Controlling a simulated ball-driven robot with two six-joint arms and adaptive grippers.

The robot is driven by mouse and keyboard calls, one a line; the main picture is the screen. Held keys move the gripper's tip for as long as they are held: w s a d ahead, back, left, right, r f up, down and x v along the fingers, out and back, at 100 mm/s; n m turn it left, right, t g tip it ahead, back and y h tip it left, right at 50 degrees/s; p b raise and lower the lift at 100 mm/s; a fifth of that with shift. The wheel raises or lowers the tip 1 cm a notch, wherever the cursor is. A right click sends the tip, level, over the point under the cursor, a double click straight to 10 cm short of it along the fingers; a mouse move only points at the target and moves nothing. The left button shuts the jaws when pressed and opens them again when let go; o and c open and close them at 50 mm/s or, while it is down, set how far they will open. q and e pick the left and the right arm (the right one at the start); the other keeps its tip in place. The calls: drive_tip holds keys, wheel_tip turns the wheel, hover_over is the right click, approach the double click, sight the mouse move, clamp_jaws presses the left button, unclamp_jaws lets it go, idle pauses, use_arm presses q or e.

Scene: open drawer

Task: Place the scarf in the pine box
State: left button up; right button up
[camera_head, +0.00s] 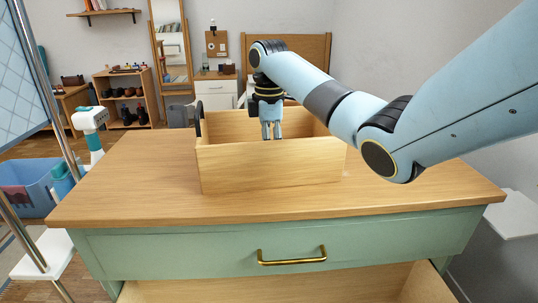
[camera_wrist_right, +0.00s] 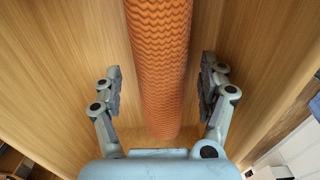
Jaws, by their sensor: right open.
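The pine box (camera_head: 270,170) stands on the wooden top of a green dresser in the head view. My right gripper (camera_head: 271,135) reaches down into the box from above, its fingertips partly behind the front wall. In the right wrist view, an orange, wavy-patterned rolled scarf (camera_wrist_right: 160,60) lies between wooden surfaces that look like the inside of the box. My right gripper's fingers are open, one on each side of the scarf, with gaps visible. The scarf is hidden in the head view. My left gripper is not in view.
The dresser top (camera_head: 130,195) is clear around the box. Below it is a closed drawer with a brass handle (camera_head: 292,257), and a lower drawer (camera_head: 290,292) stands open. A blue bin (camera_head: 35,188) and metal poles stand at the left.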

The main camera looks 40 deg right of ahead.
wheel_tip(320, 180, up, 10)
drive_tip(key=p, duration=0.3)
drive_tip(key=shift+f, duration=0.15)
drive_tip(key=shift+f, duration=0.15)
